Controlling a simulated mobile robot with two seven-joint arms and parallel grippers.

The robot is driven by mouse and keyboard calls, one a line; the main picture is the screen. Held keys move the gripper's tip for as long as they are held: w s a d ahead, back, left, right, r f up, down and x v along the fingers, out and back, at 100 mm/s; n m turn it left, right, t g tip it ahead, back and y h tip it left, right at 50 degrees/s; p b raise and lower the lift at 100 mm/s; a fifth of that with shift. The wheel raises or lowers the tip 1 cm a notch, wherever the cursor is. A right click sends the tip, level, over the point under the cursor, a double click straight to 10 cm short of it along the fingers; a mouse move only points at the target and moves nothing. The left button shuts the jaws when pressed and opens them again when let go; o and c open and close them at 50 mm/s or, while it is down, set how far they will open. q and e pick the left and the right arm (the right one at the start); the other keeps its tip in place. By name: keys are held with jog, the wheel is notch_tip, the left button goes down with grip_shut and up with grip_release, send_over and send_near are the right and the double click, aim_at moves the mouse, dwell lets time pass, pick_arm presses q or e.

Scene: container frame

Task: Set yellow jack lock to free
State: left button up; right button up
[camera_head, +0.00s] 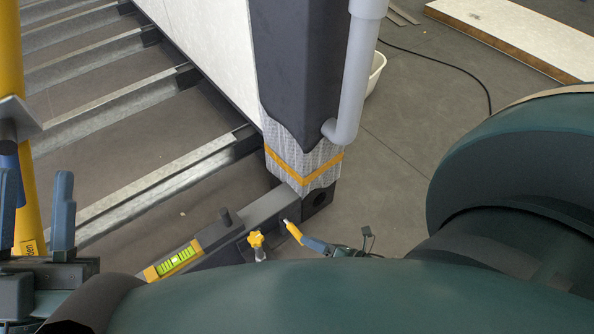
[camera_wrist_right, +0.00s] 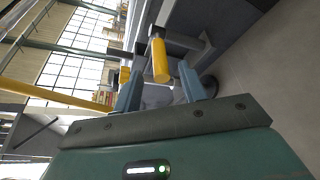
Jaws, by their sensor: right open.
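A yellow-tipped lever (camera_head: 293,231) sticks out beside the dark beam at the foot of the padded post; I take it to be the jack lock. In the right wrist view a yellow cylindrical grip (camera_wrist_right: 160,61) lies ahead, between the finger lines. My right gripper (camera_head: 338,241) is open; it also shows in the wrist view (camera_wrist_right: 163,78). One blue finger is close to the lever in the head view; whether they touch is unclear. My left gripper (camera_head: 36,180) has its blue fingers apart, with a yellow pole (camera_head: 33,215) showing between them.
A yellow star knob (camera_head: 256,240) and a yellow-framed spirit level (camera_head: 176,260) sit on the beam (camera_head: 230,232). The grey post (camera_head: 302,75) with its wrapped foot rises behind. Metal crossbars (camera_head: 140,190) lie left. My own arm covers the lower right.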

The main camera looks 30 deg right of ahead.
jog(key=b+x, duration=0.1)
jog(key=x, duration=0.3)
jog(key=shift+w+a+f, duration=0.1)
jog(key=shift+w+f, duration=0.1)
jog(key=shift+w, duration=0.1)
pick_arm(q)
jog(key=shift+s+a+r+m+h+b, duration=0.1)
jog(key=shift+s+r+m+h+b, duration=0.1)
jog(key=shift+r+m+h, duration=0.6)
jog(key=shift+s+r+m+h+b, duration=0.2)
jog(key=shift+r+m+h, duration=0.3)
jog(key=shift+m+h, duration=0.5)
pick_arm(e)
jog(key=shift+w+a, duration=0.25)
jog(key=shift+w, duration=0.3)
jog(key=shift+c, duration=0.3)
grip_shut()
